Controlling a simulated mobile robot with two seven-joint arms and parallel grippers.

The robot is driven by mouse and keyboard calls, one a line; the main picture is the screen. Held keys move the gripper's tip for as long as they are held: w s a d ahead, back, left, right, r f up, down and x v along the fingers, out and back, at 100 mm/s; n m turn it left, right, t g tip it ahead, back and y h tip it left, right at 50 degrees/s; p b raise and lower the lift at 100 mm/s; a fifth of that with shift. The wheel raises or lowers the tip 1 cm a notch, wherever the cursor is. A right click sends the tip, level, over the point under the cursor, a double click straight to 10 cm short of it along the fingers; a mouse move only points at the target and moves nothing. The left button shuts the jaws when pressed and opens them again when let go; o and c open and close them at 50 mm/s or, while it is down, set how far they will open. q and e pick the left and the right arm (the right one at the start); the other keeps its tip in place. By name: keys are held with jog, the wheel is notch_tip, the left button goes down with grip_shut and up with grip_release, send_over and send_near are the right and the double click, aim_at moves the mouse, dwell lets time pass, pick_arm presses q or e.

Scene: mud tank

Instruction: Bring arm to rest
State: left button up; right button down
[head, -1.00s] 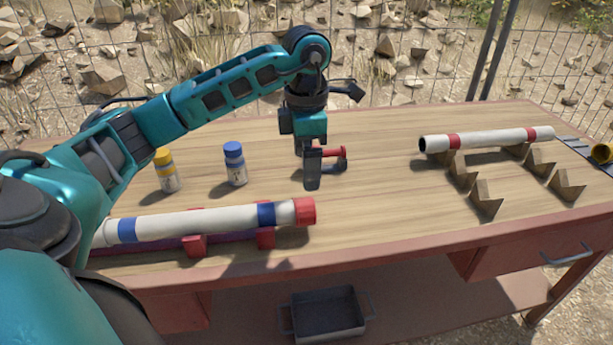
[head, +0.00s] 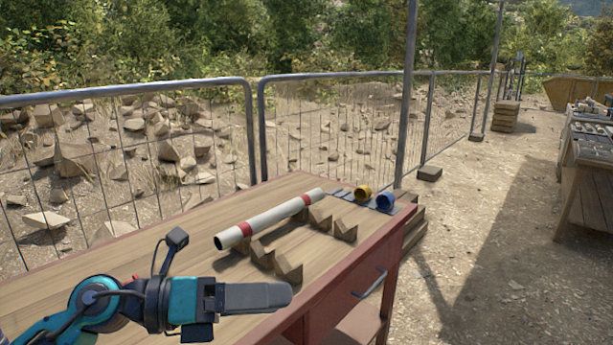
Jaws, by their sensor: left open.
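My left arm comes in from the lower left of the head view. Its gripper (head: 252,297) is over the near part of the wooden table (head: 125,265), pointing right. The fingers show edge-on, one in front of the other, and nothing shows held in them. My right gripper is not in the view.
A white pipe with red bands (head: 270,219) lies by several wooden wedge blocks (head: 289,269) on the table. A yellow ring (head: 363,192) and a blue ring (head: 386,201) are at the far corner. A mesh fence (head: 160,160) runs behind. Open ground (head: 480,240) lies right.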

pick_arm(q)
jog(key=w+a+r+n+t+y, duration=0.25)
jog(key=a+r+n+t, duration=0.2)
jog(key=n+t, duration=1.1)
jog(key=a+f+n+g+y, duration=0.2)
jog(key=a+f+n+y, duration=0.95)
jog(key=n, duration=0.65)
jog(key=s+d+f+n+g+y, duration=0.15)
jog(key=s+f+n+g, duration=0.55)
jog(key=s+f+g, duration=0.9)
notch_tip(320, 180, down, 8)
jog(key=w+d+t+h+p, duration=0.1)
jog(key=w+d+t, duration=0.1)
jog(key=t, duration=0.8)
jog(key=shift+d+f+m, duration=0.2)
jog(key=shift+d+m, duration=0.15)
jog(key=shift+m, duration=0.1)
